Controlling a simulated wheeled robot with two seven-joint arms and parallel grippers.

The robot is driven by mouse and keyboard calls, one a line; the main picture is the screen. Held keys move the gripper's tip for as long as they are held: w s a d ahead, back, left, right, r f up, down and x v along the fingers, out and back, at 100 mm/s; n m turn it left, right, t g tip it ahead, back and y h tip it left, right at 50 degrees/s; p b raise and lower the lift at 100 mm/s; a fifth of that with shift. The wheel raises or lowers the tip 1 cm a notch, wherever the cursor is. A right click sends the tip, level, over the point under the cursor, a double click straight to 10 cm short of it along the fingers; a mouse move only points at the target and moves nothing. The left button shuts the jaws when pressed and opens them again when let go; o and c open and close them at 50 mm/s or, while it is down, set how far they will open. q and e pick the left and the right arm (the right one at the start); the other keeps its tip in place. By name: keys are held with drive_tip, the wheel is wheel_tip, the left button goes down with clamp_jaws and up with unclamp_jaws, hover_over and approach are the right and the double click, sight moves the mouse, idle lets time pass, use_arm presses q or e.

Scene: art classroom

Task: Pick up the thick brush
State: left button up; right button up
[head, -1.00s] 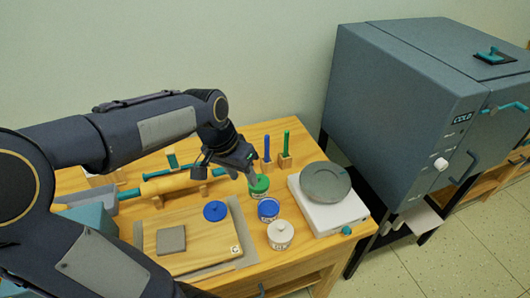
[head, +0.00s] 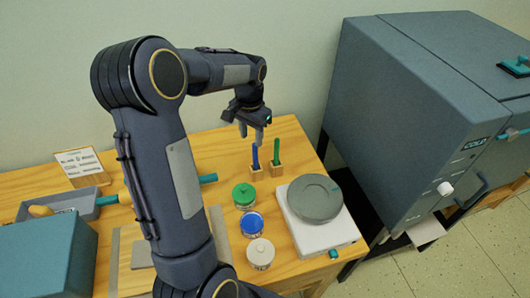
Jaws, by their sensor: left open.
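Two upright sticks, likely brushes, stand in small wooden blocks at the back of the table: a blue one (head: 255,158) and a green one (head: 277,156). I cannot tell for sure which is the thick brush. My left gripper (head: 251,137) points down, open and empty, just above and behind the blue one's top. Its fingers overlap that area in the picture, and I cannot tell whether they touch it. My right gripper is not in view.
Green (head: 244,195), blue (head: 252,223) and white (head: 260,252) lidded jars stand in front of the brushes. A white device with a grey round plate (head: 315,198) is at the right. A grey kiln (head: 400,110) stands beyond. A card (head: 80,163) and grey tray (head: 62,203) are at left.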

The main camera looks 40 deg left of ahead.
use_arm(q)
drive_tip(key=shift+w+f, duration=0.15)
drive_tip(key=shift+f, duration=0.45)
drive_tip(key=shift+w+f, duration=0.15)
drive_tip(key=shift+f, duration=0.45)
drive_tip(key=p, duration=0.1)
hover_over(256, 169)
drive_tip(key=shift+w+a+f, duration=0.15)
drive_tip(key=shift+f, duration=1.25)
drive_tip(key=shift+w+a+f, duration=0.15)
drive_tip(key=shift+f, duration=1.2)
clamp_jaws()
